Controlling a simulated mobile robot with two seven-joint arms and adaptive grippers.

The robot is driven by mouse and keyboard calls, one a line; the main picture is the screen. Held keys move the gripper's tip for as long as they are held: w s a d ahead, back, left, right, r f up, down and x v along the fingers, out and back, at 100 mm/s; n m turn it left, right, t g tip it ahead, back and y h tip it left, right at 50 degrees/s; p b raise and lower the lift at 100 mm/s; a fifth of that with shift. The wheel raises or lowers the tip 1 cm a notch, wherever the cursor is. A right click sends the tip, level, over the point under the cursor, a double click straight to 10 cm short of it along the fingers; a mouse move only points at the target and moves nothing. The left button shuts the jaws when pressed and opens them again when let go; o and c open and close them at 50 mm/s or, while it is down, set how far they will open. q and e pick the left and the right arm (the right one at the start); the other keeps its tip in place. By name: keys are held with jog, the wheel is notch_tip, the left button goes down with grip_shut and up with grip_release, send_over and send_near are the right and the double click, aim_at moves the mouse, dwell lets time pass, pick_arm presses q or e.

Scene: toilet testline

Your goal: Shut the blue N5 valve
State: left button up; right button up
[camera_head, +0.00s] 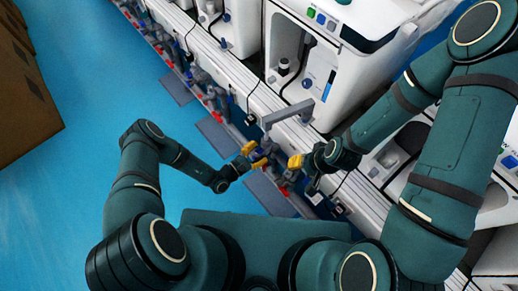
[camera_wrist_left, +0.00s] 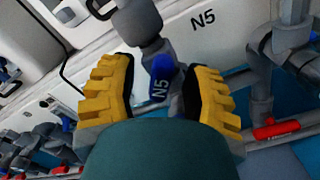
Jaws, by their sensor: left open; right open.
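The N5 valve has a blue handle (camera_wrist_left: 160,82) lettered "N5". In the left wrist view it hangs from a grey pipe body (camera_wrist_left: 138,22) and runs roughly in line with it. My left gripper (camera_wrist_left: 158,68) is open, with one yellow finger on each side of the handle; contact cannot be told. In the head view my left gripper (camera_head: 254,155) is at the pipe row, and the handle cannot be made out there. My right gripper (camera_head: 295,163) is to its right beside the white bench front, with yellow fingers showing.
A panel label "N5" (camera_wrist_left: 203,19) is above the valve. A red handle (camera_wrist_left: 276,129) on neighbouring grey pipes is at right. White machines (camera_head: 330,60) stand on the bench behind. A brown box (camera_head: 25,90) is at far left; blue floor (camera_head: 110,100) between is clear.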

aim_at(259, 150)
pick_arm(q)
grip_shut()
jog(key=shift+m+p, duration=0.45)
jog(key=shift+m, duration=0.25)
grip_release()
jog(key=shift+r, duration=0.15)
notch_tip(259, 150, up, 10)
jog(key=shift+f, duration=0.1)
